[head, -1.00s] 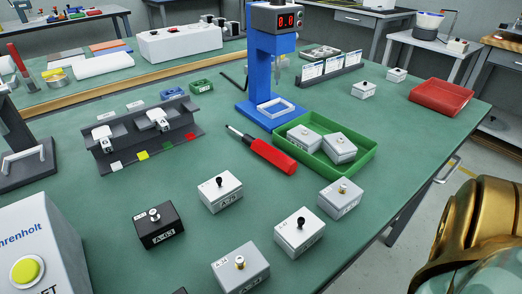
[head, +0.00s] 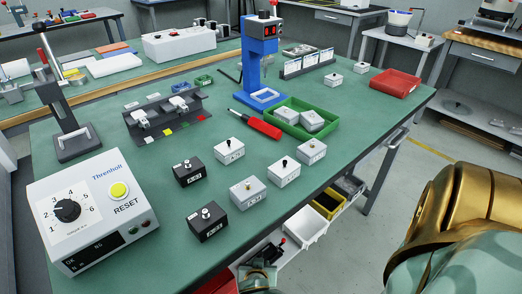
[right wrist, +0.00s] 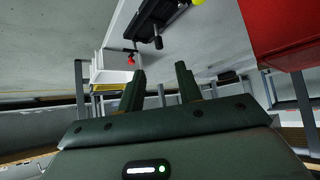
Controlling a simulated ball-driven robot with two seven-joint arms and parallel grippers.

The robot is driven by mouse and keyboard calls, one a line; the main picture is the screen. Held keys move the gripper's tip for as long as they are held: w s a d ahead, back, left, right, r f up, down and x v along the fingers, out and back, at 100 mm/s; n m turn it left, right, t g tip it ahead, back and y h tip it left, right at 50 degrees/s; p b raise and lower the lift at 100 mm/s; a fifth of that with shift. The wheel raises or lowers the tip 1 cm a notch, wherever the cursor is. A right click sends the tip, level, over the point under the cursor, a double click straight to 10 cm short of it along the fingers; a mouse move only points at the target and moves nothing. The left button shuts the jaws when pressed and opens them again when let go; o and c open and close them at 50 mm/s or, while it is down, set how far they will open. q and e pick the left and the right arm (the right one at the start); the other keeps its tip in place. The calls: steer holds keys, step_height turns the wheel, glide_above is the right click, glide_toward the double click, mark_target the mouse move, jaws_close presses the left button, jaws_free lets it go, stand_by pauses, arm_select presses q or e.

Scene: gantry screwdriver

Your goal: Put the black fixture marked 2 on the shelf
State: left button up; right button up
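A dark clamp-like fixture with a red tip (head: 268,250) shows below the table's front edge. In the right wrist view a black fixture (right wrist: 158,22) lies beyond the fingers; no number is readable. My right gripper (right wrist: 160,85) is open and empty, its two fingers apart. My left gripper is in no view.
Several grey boxes (head: 248,193), a red screwdriver (head: 264,129) and a green tray (head: 292,124) occupy the table. A control box (head: 92,210) stands at front left. White (head: 305,226) and yellow (head: 327,203) bins sit below the edge. A red surface (right wrist: 285,35) is right of my right gripper.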

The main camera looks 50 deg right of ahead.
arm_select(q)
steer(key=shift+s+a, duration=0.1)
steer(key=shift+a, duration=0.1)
arm_select(e)
steer(key=s+a+r+n+g+y, duration=0.1)
steer(key=s+a+r+n, duration=0.1)
steer(key=s+n, duration=0.4)
steer(key=s+a+r+n+g+y, duration=0.2)
steer(key=s+n, duration=0.5)
steer(key=s, duration=0.7)
steer(key=s+a+r+n+g+y, duration=0.1)
steer(key=s+a+r+n, duration=0.1)
steer(key=s+n, duration=0.4)
steer(key=s+a, duration=0.1)
steer(key=s, duration=0.3)
steer(key=shift+s+a+r+n, duration=0.15)
steer(key=shift+s+r+n, duration=0.1)
steer(key=shift+r+n, duration=0.05)
arm_select(q)
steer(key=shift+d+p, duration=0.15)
steer(key=shift+p, duration=0.15)
